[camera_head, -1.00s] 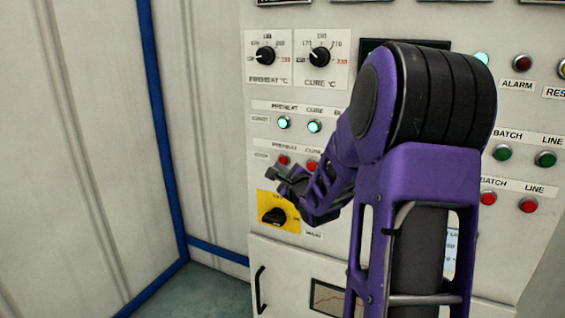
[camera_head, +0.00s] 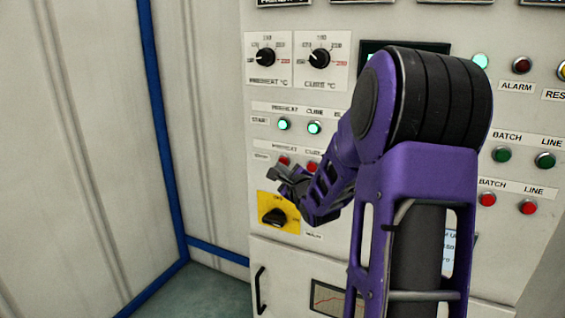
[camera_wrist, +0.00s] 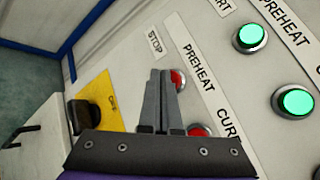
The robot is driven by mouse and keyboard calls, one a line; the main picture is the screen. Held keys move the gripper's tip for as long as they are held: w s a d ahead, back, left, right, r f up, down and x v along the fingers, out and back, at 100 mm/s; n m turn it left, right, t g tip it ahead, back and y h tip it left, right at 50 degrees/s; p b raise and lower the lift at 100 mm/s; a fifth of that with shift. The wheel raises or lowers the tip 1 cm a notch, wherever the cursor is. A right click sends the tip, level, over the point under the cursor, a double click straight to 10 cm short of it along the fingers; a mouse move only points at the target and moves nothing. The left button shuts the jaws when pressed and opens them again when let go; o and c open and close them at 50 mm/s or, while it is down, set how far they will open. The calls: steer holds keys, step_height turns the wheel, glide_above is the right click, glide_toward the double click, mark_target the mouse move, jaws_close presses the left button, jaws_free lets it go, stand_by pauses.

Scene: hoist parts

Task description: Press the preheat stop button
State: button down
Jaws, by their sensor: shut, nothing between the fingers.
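The red preheat stop button (camera_head: 284,160) sits on the panel under its PREHEAT label, in the lower button row. In the wrist view it (camera_wrist: 178,80) shows just right of my fingertips, partly hidden by them. My gripper (camera_head: 271,175) is shut and empty, its tips close in front of the panel just below and left of that button. In the wrist view the closed fingers (camera_wrist: 160,75) point up beside the button. I cannot tell whether they touch it. The red cure stop button (camera_wrist: 199,130) is right of the fingers, partly hidden by my gripper.
Lit green start buttons for preheat (camera_head: 284,124) and cure (camera_head: 314,127) sit above. A black rotary switch on a yellow plate (camera_head: 265,200) is just below my gripper. Temperature knobs (camera_head: 320,58) are higher up. The left wall (camera_head: 80,150) stands clear of the arm.

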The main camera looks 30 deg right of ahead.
steer(key=shift+w+d, duration=0.4)
steer(key=shift+d, duration=0.1)
stand_by(0.8)
steer(key=shift+s+a, duration=0.6)
steer(key=shift+a, duration=0.1)
steer(key=s+a, duration=0.1)
steer(key=a, duration=0.1)
steer(key=s+a, duration=0.2)
stand_by(0.6)
steer(key=shift+d+r, duration=0.1)
stand_by(0.6)
